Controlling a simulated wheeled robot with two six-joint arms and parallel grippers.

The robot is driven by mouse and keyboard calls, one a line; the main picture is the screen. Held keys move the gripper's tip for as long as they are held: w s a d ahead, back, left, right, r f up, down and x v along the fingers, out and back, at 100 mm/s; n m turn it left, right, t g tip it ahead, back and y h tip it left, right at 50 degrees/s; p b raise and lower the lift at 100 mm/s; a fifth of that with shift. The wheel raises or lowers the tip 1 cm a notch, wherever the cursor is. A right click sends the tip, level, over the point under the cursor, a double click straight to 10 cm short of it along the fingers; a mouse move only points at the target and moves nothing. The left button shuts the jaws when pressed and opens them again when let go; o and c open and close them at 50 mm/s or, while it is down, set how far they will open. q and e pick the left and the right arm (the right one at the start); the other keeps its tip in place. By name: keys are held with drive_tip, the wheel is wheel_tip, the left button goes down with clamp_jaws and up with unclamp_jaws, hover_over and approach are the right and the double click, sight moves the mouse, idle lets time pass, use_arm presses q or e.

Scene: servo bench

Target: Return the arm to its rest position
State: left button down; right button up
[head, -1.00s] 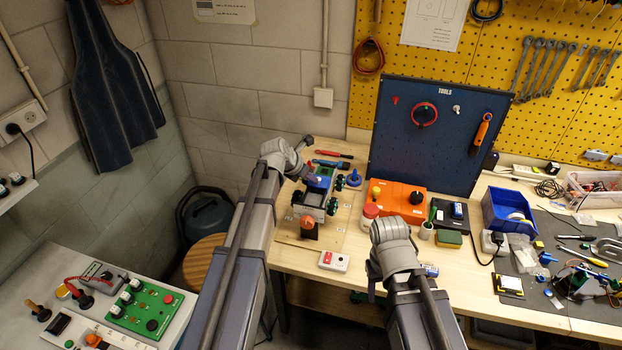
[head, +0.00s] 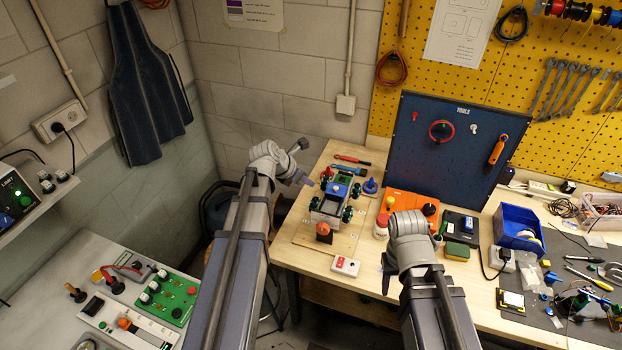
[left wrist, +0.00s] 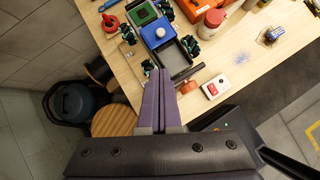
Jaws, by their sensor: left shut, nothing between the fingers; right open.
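My left gripper (head: 311,182) is shut and empty, just left of the toy vehicle in the head view. Its purple fingers lie together in the left wrist view (left wrist: 161,73), tips by the lower left of the vehicle. The blue and grey vehicle (head: 328,205) with green wheels stands on a wooden board (head: 299,236) on the bench; it also shows in the left wrist view (left wrist: 170,52). My right gripper (head: 387,274) is a dark shape at the bench's front, mostly hidden by its wrist; it is open, and I see nothing held.
A white box with a red button (head: 345,266) lies near the bench's front edge. An orange box (head: 405,200) and a blue tool panel (head: 455,140) stand behind. A side table (head: 60,310) with a green control board (head: 167,302) is at left. A wooden stool (left wrist: 118,122) is below.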

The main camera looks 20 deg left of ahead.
use_arm(q)
drive_tip(key=shift+s, duration=0.1)
drive_tip(key=s+d+f+m+g+y+b, duration=0.2)
drive_tip(key=s+d+f+m+b, duration=0.6)
drive_tip(key=m, duration=0.9)
drive_tip(key=s+d+f+m+g+y+b, duration=0.3)
drive_tip(key=s+d+f+m+g+b, duration=0.2)
drive_tip(key=s+d+f+m, duration=0.5)
drive_tip(key=s+f+m+b, duration=0.2)
drive_tip(key=s+m, duration=0.3)
drive_tip(key=m, duration=0.2)
drive_tip(key=shift+s+d+b, duration=0.2)
drive_tip(key=shift+d+b, duration=0.1)
drive_tip(key=shift+b, duration=0.05)
